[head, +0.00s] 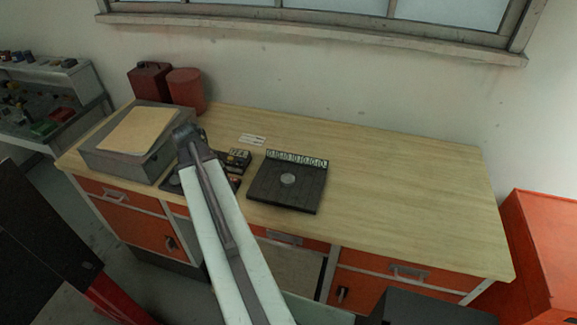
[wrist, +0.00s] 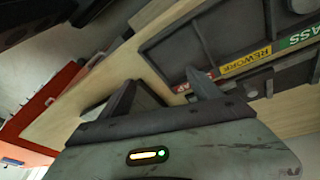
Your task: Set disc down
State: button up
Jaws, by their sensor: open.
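A pale grey round disc (head: 288,180) lies in the middle of a square black board (head: 265,195) on the bench. My gripper (head: 186,135) is left of the board in the head view, over a dark tray (head: 172,186) that my arm partly hides. In the wrist view my gripper (wrist: 160,83) has its two fingers apart, and I see no disc between them. A dark tray with compartments (wrist: 215,30) lies beyond the fingers. Its strip of labels reads REWORK (wrist: 246,59) and PASS, with a red label partly hidden by a finger.
The wooden bench (head: 410,190) is clear on the right. A grey box with a tan top (head: 140,130), a red can (head: 150,82) and a red cylinder (head: 187,90) stand at its left. White cards (head: 252,139) lie behind the tray. An orange cabinet (head: 545,250) stands at right.

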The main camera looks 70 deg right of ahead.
aim_at(286, 178)
jog(key=s+d+r+m+g+p, duration=0.1)
jog(key=s+d+r+m, duration=0.1)
jog(key=s+d+m, duration=0.35)
jog(key=s+d+r+m+g+p, duration=0.1)
jog(key=s+d+r+m, duration=0.2)
jog(key=s+d, duration=0.5)
jog(key=shift+n, duration=0.25)
jog(key=s+f+b, duration=0.1)
jog(key=f+b, duration=0.1)
jog(key=s+f+b, duration=0.2)
jog(key=f+b, duration=0.1)
jog(key=s+a+f+b, duration=0.1)
jog(key=f+b, duration=0.1)
jog(key=f, duration=0.1)
jog(key=shift+s, duration=0.25)
jog(key=shift+r, duration=0.15)
grip_shut()
